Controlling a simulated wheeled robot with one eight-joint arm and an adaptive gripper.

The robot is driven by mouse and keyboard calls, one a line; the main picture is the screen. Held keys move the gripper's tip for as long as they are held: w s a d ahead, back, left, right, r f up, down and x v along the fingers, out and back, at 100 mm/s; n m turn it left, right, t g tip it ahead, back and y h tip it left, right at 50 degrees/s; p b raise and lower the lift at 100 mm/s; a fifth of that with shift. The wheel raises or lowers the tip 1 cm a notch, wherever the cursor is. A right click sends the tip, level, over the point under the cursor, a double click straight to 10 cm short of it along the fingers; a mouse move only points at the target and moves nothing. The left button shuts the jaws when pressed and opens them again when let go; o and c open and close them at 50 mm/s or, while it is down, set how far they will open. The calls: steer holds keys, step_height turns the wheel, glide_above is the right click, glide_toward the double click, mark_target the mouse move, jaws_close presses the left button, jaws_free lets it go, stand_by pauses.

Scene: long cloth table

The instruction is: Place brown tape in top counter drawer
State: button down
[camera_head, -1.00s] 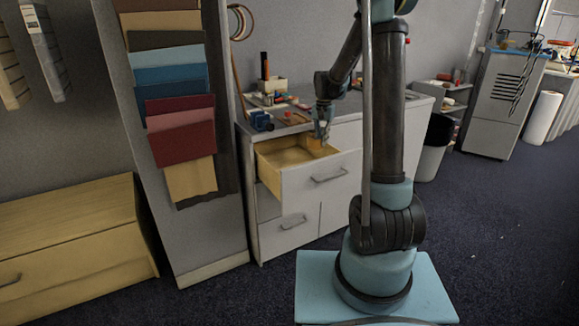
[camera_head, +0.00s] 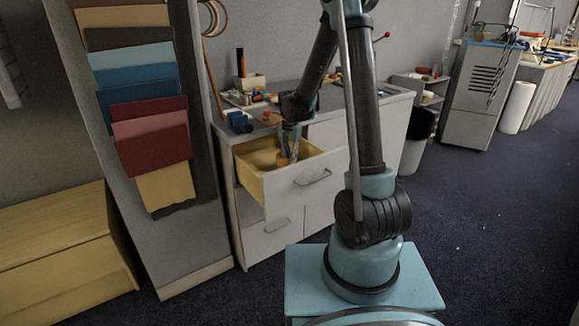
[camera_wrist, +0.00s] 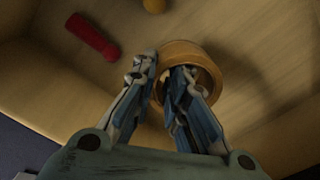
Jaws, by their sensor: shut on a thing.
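The brown tape (camera_wrist: 207,53) is a ring seen in the wrist view. My gripper (camera_wrist: 165,75) is shut on its wall, with one finger inside the ring and the other outside on the left. The top counter drawer (camera_head: 295,190) is pulled open, with a pale wood inside and a white front. In the head view my gripper (camera_head: 288,150) reaches down into the drawer opening. The tape is small and hard to make out there. I cannot tell whether the tape touches the drawer floor.
A red object (camera_wrist: 93,37) and a small orange-yellow object (camera_wrist: 154,5) lie on the wood surface in the wrist view. The counter top behind holds a blue item (camera_head: 239,122) and other tools. A panel of coloured samples (camera_head: 150,125) stands left of the drawer.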

steer(key=shift+f, duration=1.75)
steer(key=shift+f, duration=0.1)
steer(key=c, duration=1.6)
jaws_free()
